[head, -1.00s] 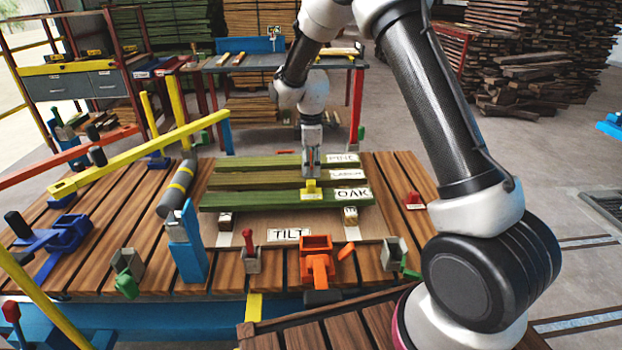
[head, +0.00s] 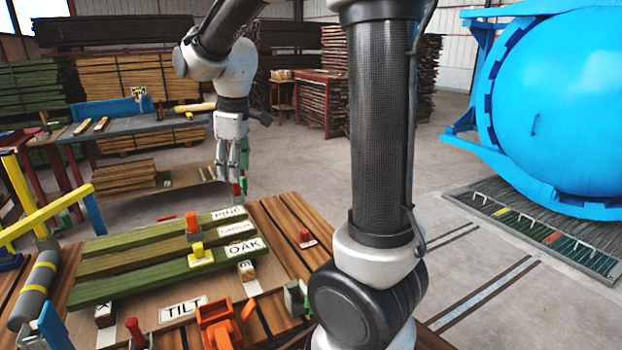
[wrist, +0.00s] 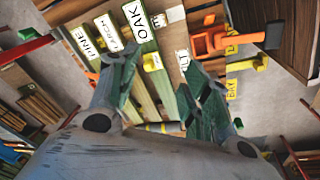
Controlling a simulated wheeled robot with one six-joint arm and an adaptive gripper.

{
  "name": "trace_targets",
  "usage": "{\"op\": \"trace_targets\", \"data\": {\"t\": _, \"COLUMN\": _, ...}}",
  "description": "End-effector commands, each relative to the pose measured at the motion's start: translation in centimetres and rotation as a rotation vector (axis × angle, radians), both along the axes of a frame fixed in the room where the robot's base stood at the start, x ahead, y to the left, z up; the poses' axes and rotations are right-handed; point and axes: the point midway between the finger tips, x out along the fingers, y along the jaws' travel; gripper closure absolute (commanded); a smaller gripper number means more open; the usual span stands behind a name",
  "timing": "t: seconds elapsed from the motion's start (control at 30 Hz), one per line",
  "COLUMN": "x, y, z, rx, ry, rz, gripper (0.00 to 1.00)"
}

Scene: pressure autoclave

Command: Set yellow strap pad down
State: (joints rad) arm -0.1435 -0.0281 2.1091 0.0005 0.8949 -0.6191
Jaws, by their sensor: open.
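The yellow strap pad (head: 201,255) sits upright on the nearest green board (head: 165,277), left of its OAK label. It also shows in the wrist view (wrist: 152,62), between my spread fingers but beyond them. My gripper (head: 236,188) is open and empty. It hangs in the air behind and right of the pad, clearly apart from it. An orange-topped pad (head: 192,222) stands farther back on the boards, which lie side by side with PINE, LARCH and OAK labels.
A board marked TILT (head: 184,310) and an orange bin (head: 217,325) lie in front. A grey roller with yellow bands (head: 36,290) is at left. A large blue autoclave (head: 565,95) stands at right. Open floor (head: 450,215) lies between it and the slatted table.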

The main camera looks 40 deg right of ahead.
Motion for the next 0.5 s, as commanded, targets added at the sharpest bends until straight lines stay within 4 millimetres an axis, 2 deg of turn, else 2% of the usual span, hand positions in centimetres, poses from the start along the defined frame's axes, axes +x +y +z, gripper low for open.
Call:
{"op": "trace_targets", "data": {"t": 0.03, "x": -2.4, "y": -1.0, "z": 1.5, "rx": 0.014, "ry": -0.027, "rz": -0.071, "gripper": 0.52}}
{"op": "trace_targets", "data": {"t": 0.1, "x": -5.8, "y": -2.2, "z": 2.8, "rx": 0.036, "ry": -0.055, "rz": -0.183, "gripper": 0.52}}
{"op": "trace_targets", "data": {"t": 0.2, "x": -10.6, "y": -3.6, "z": 3.9, "rx": 0.071, "ry": -0.095, "rz": -0.339, "gripper": 0.52}}
{"op": "trace_targets", "data": {"t": 0.3, "x": -14.9, "y": -4.7, "z": 4.1, "rx": 0.107, "ry": -0.13, "rz": -0.484, "gripper": 0.52}}
{"op": "trace_targets", "data": {"t": 0.4, "x": -18.3, "y": -5.4, "z": 3.8, "rx": 0.14, "ry": -0.158, "rz": -0.602, "gripper": 0.52}}
{"op": "trace_targets", "data": {"t": 0.5, "x": -20.6, "y": -5.8, "z": 3.3, "rx": 0.165, "ry": -0.179, "rz": -0.685, "gripper": 0.52}}
